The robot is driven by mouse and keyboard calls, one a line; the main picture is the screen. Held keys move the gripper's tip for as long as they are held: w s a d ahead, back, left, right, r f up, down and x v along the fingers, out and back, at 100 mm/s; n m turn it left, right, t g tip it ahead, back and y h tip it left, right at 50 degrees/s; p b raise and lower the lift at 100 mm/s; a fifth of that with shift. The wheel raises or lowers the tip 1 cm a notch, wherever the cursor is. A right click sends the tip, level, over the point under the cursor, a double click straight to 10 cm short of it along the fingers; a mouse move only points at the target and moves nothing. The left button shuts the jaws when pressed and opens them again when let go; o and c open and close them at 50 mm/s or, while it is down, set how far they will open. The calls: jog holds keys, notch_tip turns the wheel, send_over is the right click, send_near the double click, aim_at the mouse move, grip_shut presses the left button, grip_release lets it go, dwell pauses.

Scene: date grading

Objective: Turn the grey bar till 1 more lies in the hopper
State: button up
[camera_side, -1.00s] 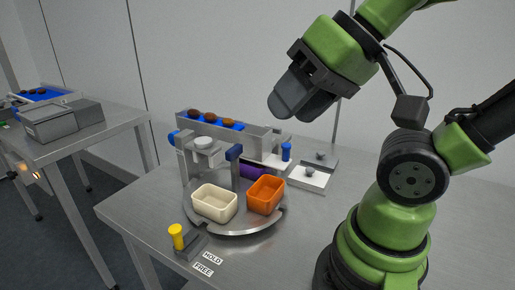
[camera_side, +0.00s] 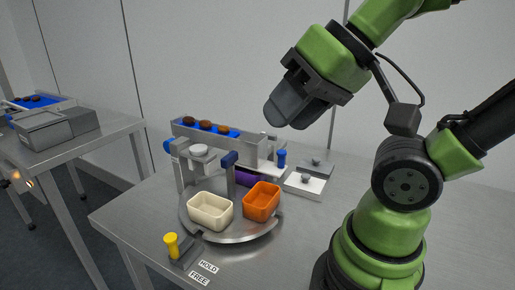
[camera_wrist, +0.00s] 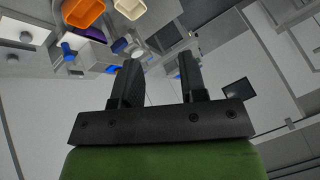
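Three brown dates (camera_side: 205,125) lie in a row on the blue bed of a long grey trough (camera_side: 240,146). I cannot tell for sure which part is the grey bar; a small grey piece (camera_side: 269,142) stands at the trough's right end by a blue knob (camera_side: 281,158). No hopper can be told apart clearly, nor what lies in one. My gripper (camera_side: 270,118) hangs in the air right of and above the trough, touching nothing. In the wrist view my gripper (camera_wrist: 160,70) has its two fingers apart with nothing between them.
A cream tub (camera_side: 209,222) and an orange tub (camera_side: 262,213) stand on a round metal turntable, with a purple piece behind. A yellow knob (camera_side: 171,244) stands by HOLD and FREE labels. A second table (camera_side: 110,140) is at left. The front right tabletop is clear.

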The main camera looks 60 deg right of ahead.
jog(key=shift+w+d+r+m, duration=0.1)
jog(key=shift+w+m, duration=0.15)
jog(key=shift+m, duration=0.05)
jog(key=shift+c, duration=0.3)
jog(key=m+g+h, duration=0.2)
jog(key=m+g, duration=0.1)
jog(key=m, duration=2.8)
send_over(268, 133)
jog(key=s, duration=0.4)
notch_tip(268, 133, down, 11)
jog(key=x, duration=0.9)
jog(key=shift+w+f, duration=0.15)
jog(key=shift+f, duration=0.15)
jog(key=shift+c, duration=0.4)
grip_shut()
